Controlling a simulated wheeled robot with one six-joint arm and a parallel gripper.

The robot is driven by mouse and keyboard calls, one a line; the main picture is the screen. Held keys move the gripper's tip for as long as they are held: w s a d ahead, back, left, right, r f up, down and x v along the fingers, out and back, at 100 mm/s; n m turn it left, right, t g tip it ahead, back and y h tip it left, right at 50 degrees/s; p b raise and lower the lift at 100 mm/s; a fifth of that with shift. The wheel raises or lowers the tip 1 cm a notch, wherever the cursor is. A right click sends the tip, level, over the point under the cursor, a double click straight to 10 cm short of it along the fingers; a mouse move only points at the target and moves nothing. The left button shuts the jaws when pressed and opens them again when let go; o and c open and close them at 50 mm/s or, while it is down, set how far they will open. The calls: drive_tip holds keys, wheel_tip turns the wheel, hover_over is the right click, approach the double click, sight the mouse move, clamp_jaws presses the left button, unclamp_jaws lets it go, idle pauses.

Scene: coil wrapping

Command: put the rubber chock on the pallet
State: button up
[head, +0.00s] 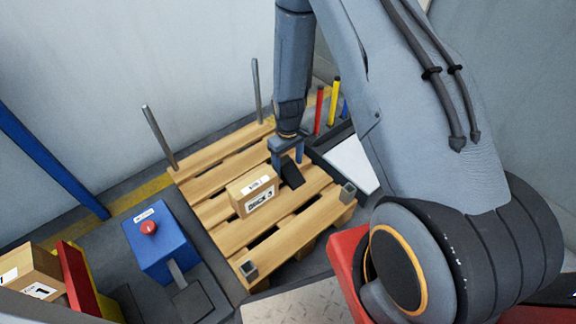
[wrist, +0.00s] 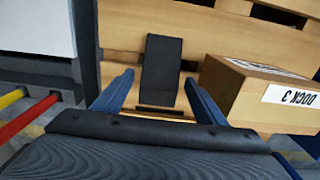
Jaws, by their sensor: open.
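The rubber chock (head: 291,174) is a black block on the slats of the wooden pallet (head: 225,238), just right of a cardboard box. In the wrist view the chock (wrist: 161,72) lies on the pallet boards (wrist: 218,34), ahead of and between my fingers. My gripper (head: 287,157) is over the pallet, close to the chock, with its blue fingers apart. In the wrist view my gripper (wrist: 157,88) is open, with a finger on each side of the chock's near end. I see no finger touching the chock.
The cardboard box (head: 253,190), labelled DOCK 3 in the wrist view (wrist: 262,92), sits close beside the chock. Metal posts (head: 159,137) rise at the pallet's far corners. A blue box with a red button (head: 158,240) stands at left. A white panel (head: 350,163) lies right of the pallet.

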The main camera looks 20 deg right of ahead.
sight(288, 166)
wheel_tip(288, 166, up, 11)
drive_tip(key=p, duration=0.4)
drive_tip(key=s+a+r, duration=0.4)
drive_tip(key=a+r, duration=0.3)
drive_tip(key=r, duration=0.2)
drive_tip(key=s+a+r, duration=0.4)
drive_tip(key=a+r, duration=0.3)
drive_tip(key=r, duration=0.2)
drive_tip(key=s+a+r, duration=0.2)
drive_tip(key=s+r, duration=0.2)
drive_tip(key=s, duration=0.3)
drive_tip(key=s+a+r+n+y, duration=0.1)
drive_tip(key=s+a+r, duration=0.1)
drive_tip(key=s+r, duration=0.2)
drive_tip(key=s+a+r, duration=0.2)
drive_tip(key=s+r, duration=0.3)
drive_tip(key=s, duration=0.5)
drive_tip(key=shift+s+a+n, duration=0.15)
drive_tip(key=shift+s+n, duration=0.25)
